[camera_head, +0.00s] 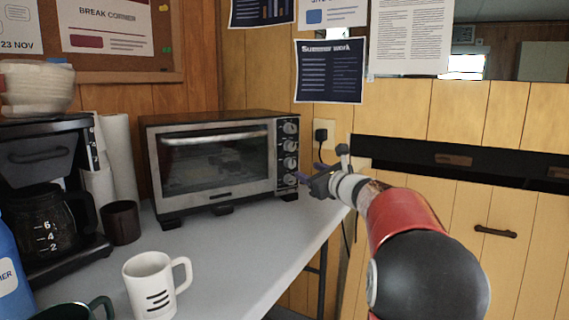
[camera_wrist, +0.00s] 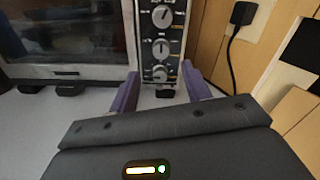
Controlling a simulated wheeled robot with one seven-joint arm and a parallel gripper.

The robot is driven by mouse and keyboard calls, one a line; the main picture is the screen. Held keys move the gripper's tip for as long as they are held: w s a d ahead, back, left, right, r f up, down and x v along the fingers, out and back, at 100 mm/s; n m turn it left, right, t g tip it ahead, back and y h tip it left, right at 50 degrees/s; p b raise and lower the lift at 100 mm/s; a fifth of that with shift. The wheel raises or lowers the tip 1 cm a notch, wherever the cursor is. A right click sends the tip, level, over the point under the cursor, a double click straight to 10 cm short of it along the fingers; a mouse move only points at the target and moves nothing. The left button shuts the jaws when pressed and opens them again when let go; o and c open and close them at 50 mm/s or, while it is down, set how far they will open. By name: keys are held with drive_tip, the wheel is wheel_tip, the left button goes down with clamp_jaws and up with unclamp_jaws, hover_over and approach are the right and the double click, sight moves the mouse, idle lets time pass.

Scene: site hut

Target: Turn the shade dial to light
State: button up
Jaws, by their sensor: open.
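The toaster oven (camera_head: 215,158) stands on the grey counter with its door shut. Its right-hand panel carries a column of several round silver dials, also seen in the wrist view. I cannot read their labels, so I cannot tell which is the shade dial. The lowest dial (camera_wrist: 159,73) shows between my two purple fingertips in the wrist view. Another dial (camera_wrist: 160,47) sits just above it. My gripper (camera_head: 308,172) is open, in front of the lower right of the panel, with nothing held. Whether the fingertips touch the panel cannot be told.
A black plug and outlet (camera_head: 321,137) are on the wall right of the oven, with a cable hanging down. A white mug (camera_head: 150,284), a dark cup (camera_head: 121,222) and a coffee maker (camera_head: 45,190) stand left. The counter (camera_head: 255,245) is clear before the oven.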

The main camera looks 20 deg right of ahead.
sight(293, 164)
drive_tip(key=w, duration=0.2)
drive_tip(key=w+p, duration=0.1)
drive_tip(key=w, duration=0.2)
drive_tip(key=w+a, duration=0.1)
drive_tip(key=w, duration=0.2)
drive_tip(key=c, duration=1)
